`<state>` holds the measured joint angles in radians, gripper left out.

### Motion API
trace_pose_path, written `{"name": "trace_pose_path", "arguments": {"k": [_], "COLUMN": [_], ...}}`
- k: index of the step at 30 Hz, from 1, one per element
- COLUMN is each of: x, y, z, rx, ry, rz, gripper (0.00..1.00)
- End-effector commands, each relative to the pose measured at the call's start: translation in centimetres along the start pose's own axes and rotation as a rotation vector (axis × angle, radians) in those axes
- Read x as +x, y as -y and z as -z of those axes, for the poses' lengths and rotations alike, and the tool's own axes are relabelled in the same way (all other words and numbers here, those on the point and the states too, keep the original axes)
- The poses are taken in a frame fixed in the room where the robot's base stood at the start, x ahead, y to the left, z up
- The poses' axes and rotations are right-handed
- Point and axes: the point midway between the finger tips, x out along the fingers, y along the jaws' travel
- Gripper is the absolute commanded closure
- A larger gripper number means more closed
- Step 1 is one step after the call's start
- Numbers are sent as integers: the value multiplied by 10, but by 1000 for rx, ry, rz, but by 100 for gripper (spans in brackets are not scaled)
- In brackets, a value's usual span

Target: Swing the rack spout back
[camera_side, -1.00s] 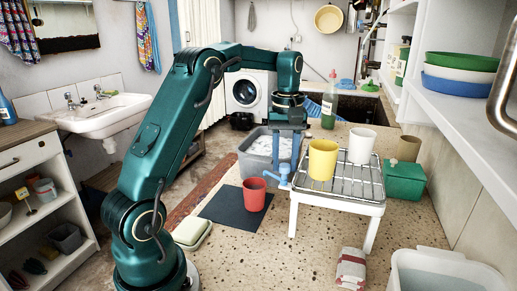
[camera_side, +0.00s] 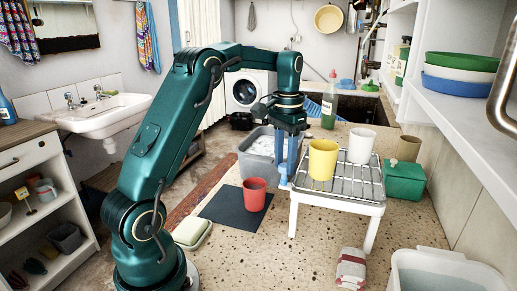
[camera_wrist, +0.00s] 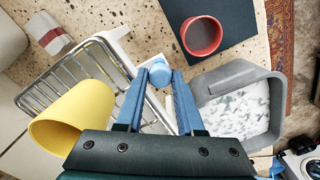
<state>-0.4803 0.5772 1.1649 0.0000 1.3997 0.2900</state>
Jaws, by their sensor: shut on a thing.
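The white rack (camera_side: 327,201) stands on the speckled stone top, with a wire grid and white legs. Its small blue spout (camera_side: 284,182) is at the rack's left edge, mostly hidden behind my fingers in the side view. In the wrist view the rack's wire grid (camera_wrist: 50,77) is on the left and the round blue end of the spout (camera_wrist: 159,72) shows between my fingertips. My gripper (camera_side: 287,168) points down beside the rack. Its blue fingers (camera_wrist: 159,78) are shut on the spout.
A yellow cup (camera_side: 322,160) and a white cup (camera_side: 362,146) stand on the rack. A red cup (camera_side: 254,195) stands on a dark mat (camera_side: 222,208). A grey tub of suds (camera_side: 257,165) is behind my fingers. A green box (camera_side: 404,182) sits at the right.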

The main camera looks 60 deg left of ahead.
Motion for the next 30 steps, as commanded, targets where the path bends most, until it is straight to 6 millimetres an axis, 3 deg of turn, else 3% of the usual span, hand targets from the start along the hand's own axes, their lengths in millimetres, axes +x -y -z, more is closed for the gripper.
{"name": "trace_pose_path", "arguments": {"k": [12, 28, 29, 30], "x": [-1, -1, -1, -1], "y": [0, 0, 0, 0], "z": [0, 0, 0, 0], "rx": [179, 201, 201, 201], "ry": [-1, -1, -1, -1], "rz": [0, 0, 1, 1], "gripper": [100, 100, 56, 50]}}
